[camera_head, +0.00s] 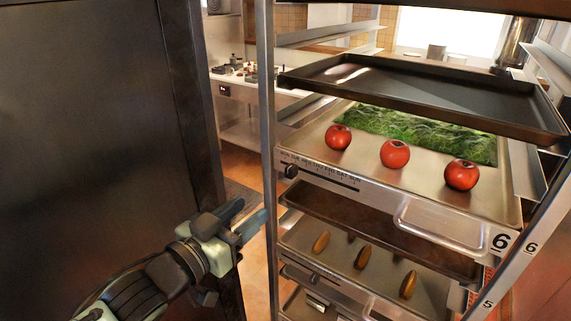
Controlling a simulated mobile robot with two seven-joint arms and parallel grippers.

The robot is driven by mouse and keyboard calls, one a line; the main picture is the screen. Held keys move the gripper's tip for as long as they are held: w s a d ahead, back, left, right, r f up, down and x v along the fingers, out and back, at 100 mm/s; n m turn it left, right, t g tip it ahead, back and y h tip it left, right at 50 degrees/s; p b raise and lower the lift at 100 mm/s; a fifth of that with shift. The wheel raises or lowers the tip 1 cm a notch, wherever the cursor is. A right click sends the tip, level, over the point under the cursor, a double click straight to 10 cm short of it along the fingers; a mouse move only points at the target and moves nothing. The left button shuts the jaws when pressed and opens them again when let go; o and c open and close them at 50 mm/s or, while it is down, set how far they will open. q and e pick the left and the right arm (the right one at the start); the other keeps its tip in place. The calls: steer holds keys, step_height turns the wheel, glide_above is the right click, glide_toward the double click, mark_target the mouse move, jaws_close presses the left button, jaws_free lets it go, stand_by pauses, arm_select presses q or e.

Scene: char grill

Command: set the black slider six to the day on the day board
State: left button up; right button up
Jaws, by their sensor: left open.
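The black slider six (291,171) is a round black knob at the left end of a dark slot. The slot runs along the day board (325,174), a strip with small day letters on the front of the tray marked 6. My left gripper (247,217) is open and empty. In the picture it is below and to the left of the slider, beside the rack's left post, apart from the knob. My right gripper is not in view.
Tray six (315,143) holds three tomatoes and greens, with a front handle (440,229). An empty dark tray (420,112) is above. A lower tray (345,275) holds three brownish pieces and has its own black knob (315,279). The rack's left post (266,120) and a dark panel (90,130) stand left.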

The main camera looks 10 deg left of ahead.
mark_target(288, 173)
arm_select(q)
steer(key=x, duration=0.4)
steer(key=r+x, duration=0.1)
steer(key=x, duration=0.3)
steer(key=b+x, duration=0.1)
steer(key=x, duration=0.4)
steer(key=shift+r, duration=0.35)
steer(key=shift+s, duration=0.1)
jaws_close()
